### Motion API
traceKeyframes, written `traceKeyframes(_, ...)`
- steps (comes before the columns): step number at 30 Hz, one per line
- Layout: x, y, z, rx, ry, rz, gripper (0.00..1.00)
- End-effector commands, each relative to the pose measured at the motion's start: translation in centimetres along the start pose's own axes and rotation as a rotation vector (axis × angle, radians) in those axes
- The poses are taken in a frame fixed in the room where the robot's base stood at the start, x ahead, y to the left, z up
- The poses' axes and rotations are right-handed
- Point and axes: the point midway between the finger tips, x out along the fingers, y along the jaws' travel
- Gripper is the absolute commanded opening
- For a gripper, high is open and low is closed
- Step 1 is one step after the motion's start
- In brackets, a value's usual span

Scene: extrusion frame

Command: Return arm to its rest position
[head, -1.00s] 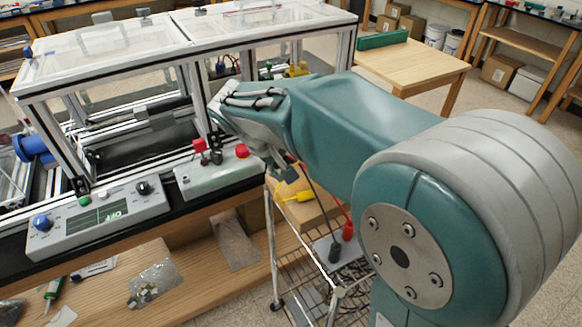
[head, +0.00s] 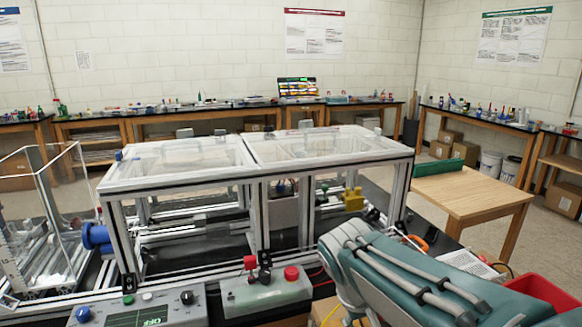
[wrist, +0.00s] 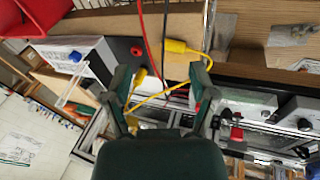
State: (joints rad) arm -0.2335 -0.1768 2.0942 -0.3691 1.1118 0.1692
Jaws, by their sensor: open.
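My gripper (wrist: 160,88) is open in the wrist view, its two dark green fingers spread apart. A yellow cable (wrist: 160,95) shows between and beyond the fingers; I cannot tell how far off it is. No object is held between the fingers. In the head view my teal arm fills the lower right, and the gripper itself is out of sight there. The extrusion frame (head: 258,189) with clear panels stands on the bench to the left of my arm.
A control box (head: 140,313) and a smaller box with red knobs (head: 265,294) stand at the bench front, close to my arm. A wooden table (head: 470,195) stands at the right. Red and yellow cables cross the wrist view. A red bin (head: 545,292) is lower right.

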Motion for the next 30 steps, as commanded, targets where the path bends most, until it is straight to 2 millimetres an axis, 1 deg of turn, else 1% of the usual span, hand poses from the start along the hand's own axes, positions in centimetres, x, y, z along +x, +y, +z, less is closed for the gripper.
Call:
traceKeyframes(1, -0.4, 0.3, 1.1, 0.022, 0.019, -0.021, 0.74)
traceKeyframes(8, -1.3, 0.7, 5.2, 0.104, 0.100, -0.109, 0.74)
traceKeyframes(18, -1.8, 0.2, 10.5, 0.227, 0.241, -0.214, 0.74)
traceKeyframes(21, -1.8, 0.0, 11.5, 0.255, 0.277, -0.234, 0.74)
traceKeyframes(24, -1.8, -0.2, 12.2, 0.273, 0.301, -0.247, 0.74)
traceKeyframes(30, -1.7, -0.3, 12.4, 0.280, 0.310, -0.252, 0.74)
